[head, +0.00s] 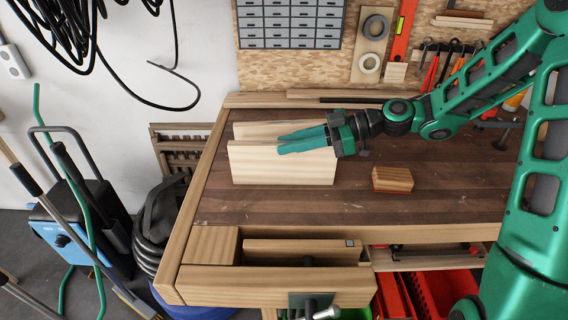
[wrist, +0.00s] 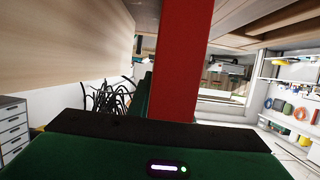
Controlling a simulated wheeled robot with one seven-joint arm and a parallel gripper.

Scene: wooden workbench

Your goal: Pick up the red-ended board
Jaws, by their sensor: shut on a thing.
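The red end (wrist: 180,60) of a board fills the middle of the wrist view, running down to my gripper's dark edge. This red end faces away in the head view and I cannot see it there. In the head view my gripper (head: 286,142) reaches in from the right, its green fingers level with the top edge of the front pale board (head: 282,166). That board stands on its long edge on the bench. My gripper is shut on the red-ended board, which seems to be this front one. The fingertips partly cover its top edge.
A second pale board (head: 250,130) stands close behind the front one. A small wooden block (head: 393,178) lies to the right on the bench (head: 300,206). Tools hang on the back panel. The bench's front middle is clear.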

